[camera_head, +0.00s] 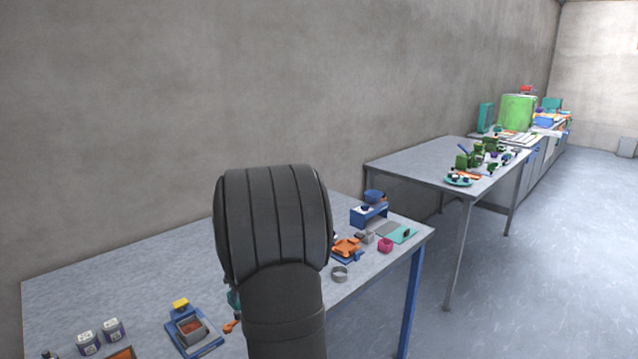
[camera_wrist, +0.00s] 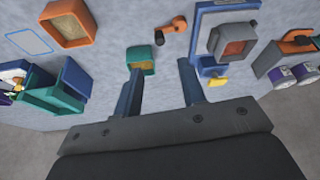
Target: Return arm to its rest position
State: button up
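My arm stands over the near table (camera_head: 75,290) in the head view and hides the middle of it; the gripper itself is hidden there. In the wrist view my gripper (camera_wrist: 160,66) is open, its two blue fingers wide apart with nothing held between them. A small teal scoop-like piece with tan contents (camera_wrist: 148,67) shows beyond the left finger; I cannot tell whether they touch. A blue stand (camera_wrist: 204,22) with a grey container of reddish powder (camera_wrist: 236,40) lies beyond the right finger.
The wrist view also shows an orange tray of tan material (camera_wrist: 68,24), an orange-handled tool (camera_wrist: 177,25), a teal box (camera_wrist: 52,95) and jars (camera_wrist: 281,75). In the head view a blue rack (camera_head: 371,215) and pink cup (camera_head: 385,245) stand right of my arm. The wall is behind.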

jog(key=x, duration=0.9)
jog(key=shift+f, duration=0.3)
jog(key=shift+r, duration=0.1)
